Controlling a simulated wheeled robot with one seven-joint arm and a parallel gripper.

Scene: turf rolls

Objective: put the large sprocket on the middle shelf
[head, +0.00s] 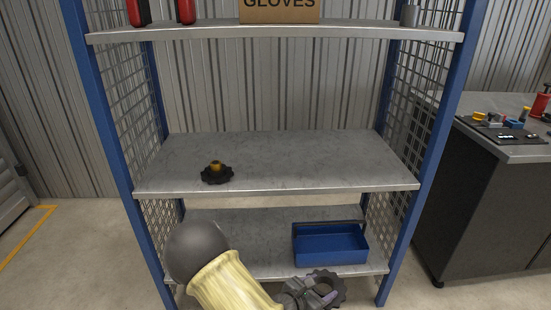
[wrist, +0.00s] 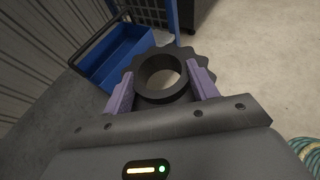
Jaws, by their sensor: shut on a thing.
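My gripper (head: 315,293) is low in the head view, in front of the bottom shelf. In the wrist view, its purple-tipped fingers (wrist: 160,97) are shut on the hub of a large dark sprocket (wrist: 193,62), one on each side of the ring. The sprocket also shows in the head view (head: 337,288), apart from the shelves and below the middle shelf's level. The middle shelf (head: 300,165) is grey metal. A small dark sprocket-like part with a brass-coloured hub (head: 216,173) sits on its left front. The rest of the middle shelf is bare.
A blue open tote with a handle (head: 330,245) stands on the bottom shelf (head: 265,222), right side. The top shelf (head: 280,32) holds a gloves box (head: 279,10) and red bottles. Blue posts and mesh sides bound the rack. A dark workbench (head: 490,200) stands at right.

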